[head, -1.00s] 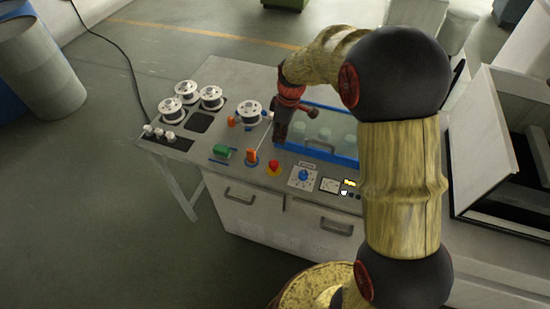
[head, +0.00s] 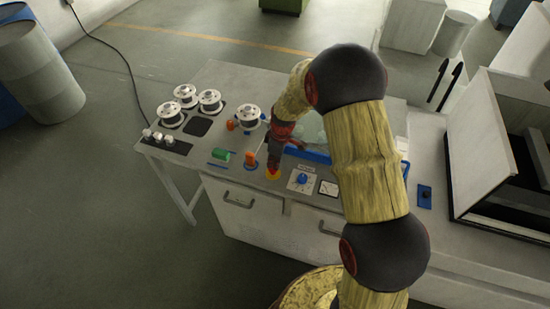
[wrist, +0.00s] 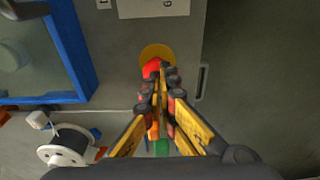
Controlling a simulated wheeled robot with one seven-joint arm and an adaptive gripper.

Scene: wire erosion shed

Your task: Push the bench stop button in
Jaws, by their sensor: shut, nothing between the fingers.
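The bench stop button (head: 268,176) is red on a yellow round base, on the bench's front strip. In the head view my gripper covers most of it. In the wrist view the red cap (wrist: 151,67) and its yellow base (wrist: 157,50) show just beyond my fingertips. My gripper (head: 273,168) points down over the button with its fingers together and empty. It also shows in the wrist view (wrist: 160,80), where the fingertips overlap the lower right part of the red cap. I cannot tell whether they touch it or how far in the cap is.
An orange-topped lever (head: 250,159) and a green block (head: 221,155) sit left of the button. A blue knob (head: 301,179) and a gauge (head: 328,188) sit to the right. A blue-framed tank (wrist: 65,60) lies behind. Several white spools (head: 210,100) stand at the left.

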